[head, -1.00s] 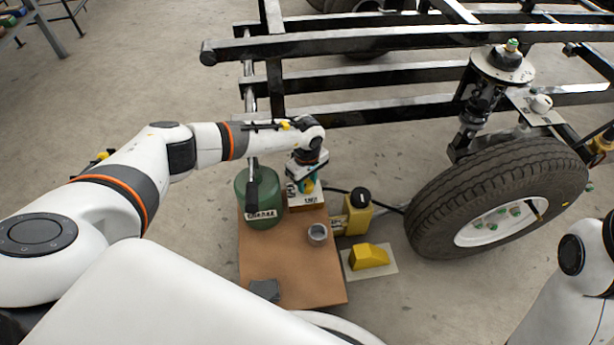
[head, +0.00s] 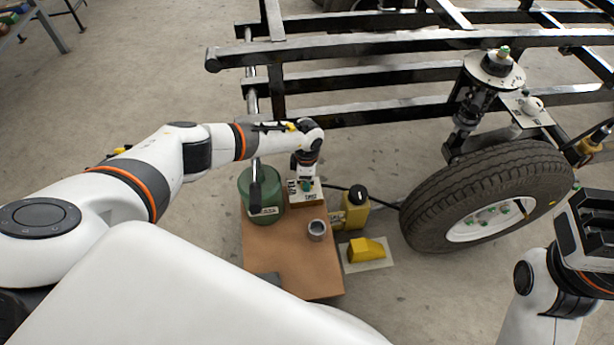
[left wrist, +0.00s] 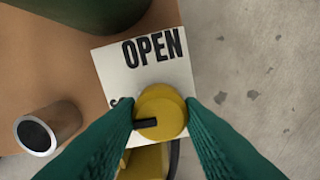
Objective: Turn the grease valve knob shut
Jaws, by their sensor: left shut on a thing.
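The grease valve knob (left wrist: 172,108) is yellow and round, with a black pointer mark towards the left in the left wrist view. It sits on a white plate (left wrist: 160,62) printed "OPEN"; a second word starting with "S" is mostly hidden near the pointer. The plate also shows in the head view (head: 312,195), where my gripper covers the knob. My left gripper (head: 306,184) points down and is shut on the knob, its green fingers on both sides of it. My right gripper (head: 588,232) is raised at the right edge, away from the valve; its jaw state is unclear.
A green drum (head: 265,187) stands left of the plate. A grey cup (head: 317,230) is on the brown board (head: 290,262). The black frame (head: 400,74) is behind.

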